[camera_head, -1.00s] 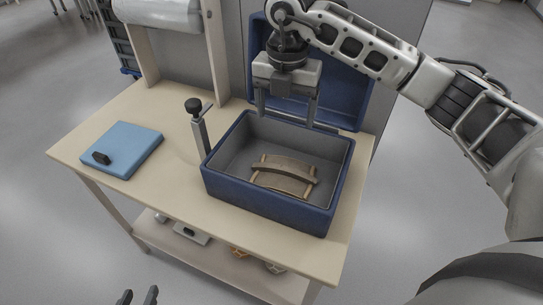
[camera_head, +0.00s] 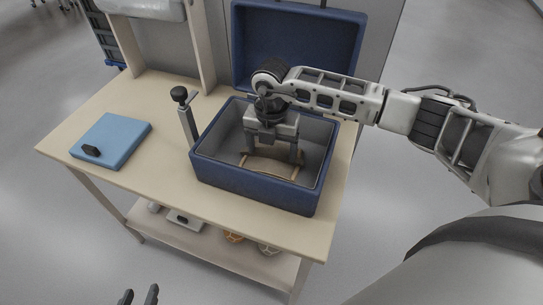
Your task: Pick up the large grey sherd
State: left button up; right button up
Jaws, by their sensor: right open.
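A large curved grey-brown sherd (camera_head: 272,158) lies on a light wooden cradle (camera_head: 268,174) inside the blue box. My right gripper (camera_head: 272,150) is lowered into the box from above, open, with one finger toward each end of the sherd. The gripper body hides the back of the sherd, and I cannot tell whether the fingers touch it. My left gripper (camera_head: 139,296) is at the bottom edge of the view, its two dark fingertips apart and empty, away from the table.
The blue box (camera_head: 252,190) has high walls and its lid (camera_head: 290,45) stands open behind. A post with a black knob (camera_head: 180,94) stands just left of it. A blue pad (camera_head: 112,140) with a small dark piece lies at left. The table front is clear.

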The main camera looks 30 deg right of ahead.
jog(key=shift+f, duration=0.3)
jog(key=c, duration=1.3)
jog(key=shift+r, duration=0.1)
